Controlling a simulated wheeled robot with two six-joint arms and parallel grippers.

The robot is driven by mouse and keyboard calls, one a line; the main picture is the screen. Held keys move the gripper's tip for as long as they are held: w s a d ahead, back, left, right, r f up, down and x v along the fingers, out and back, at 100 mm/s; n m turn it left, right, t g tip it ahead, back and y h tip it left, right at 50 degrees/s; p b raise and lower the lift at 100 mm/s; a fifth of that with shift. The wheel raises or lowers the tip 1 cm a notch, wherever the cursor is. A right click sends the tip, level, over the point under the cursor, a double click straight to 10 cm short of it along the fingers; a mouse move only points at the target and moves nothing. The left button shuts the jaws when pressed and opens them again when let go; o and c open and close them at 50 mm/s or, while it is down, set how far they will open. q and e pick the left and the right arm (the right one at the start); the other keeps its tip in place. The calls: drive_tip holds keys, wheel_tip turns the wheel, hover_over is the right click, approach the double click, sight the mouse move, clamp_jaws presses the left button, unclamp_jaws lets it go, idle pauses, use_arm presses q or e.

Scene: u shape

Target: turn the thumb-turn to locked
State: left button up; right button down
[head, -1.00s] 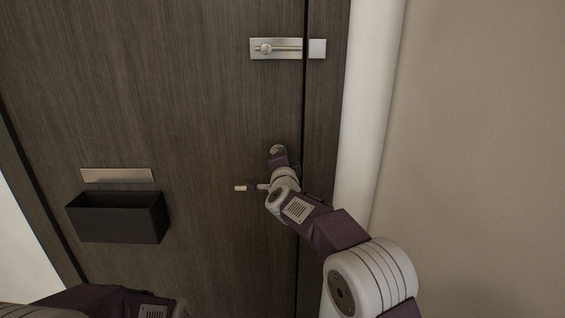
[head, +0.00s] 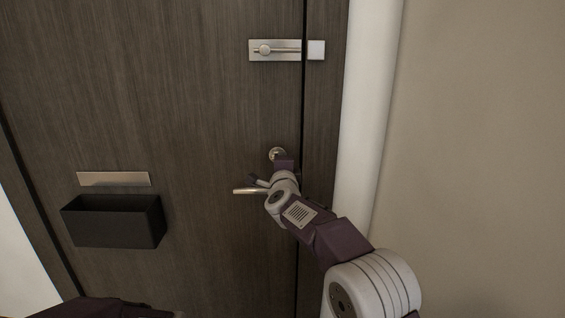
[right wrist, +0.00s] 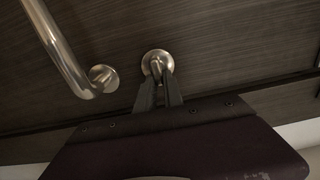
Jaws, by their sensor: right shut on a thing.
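The thumb-turn is a small round metal fitting (head: 277,153) on the dark wood door, above the lever handle (head: 247,191). In the right wrist view the thumb-turn's round plate (right wrist: 150,58) shows, with its knob between my fingertips. My right gripper (right wrist: 157,78) is shut on the knob. In the head view my right wrist hides most of the gripper and part of the thumb-turn. The knob's exact angle is hard to tell. My left arm shows only at the bottom left edge of the head view; its gripper is out of view.
The lever handle sits close beside my right gripper, and its bar (right wrist: 62,45) also shows in the right wrist view. A slide bolt (head: 275,50) is higher on the door. A mail slot plate (head: 113,179) and dark box (head: 110,222) are at left. A white pipe (head: 365,130) stands at right.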

drive_tip(key=c, duration=1.5)
unclamp_jaws()
drive_tip(key=shift+o, duration=0.2)
drive_tip(key=s+b, duration=0.2)
drive_tip(key=s, duration=0.7)
drive_tip(key=shift+d, duration=0.1)
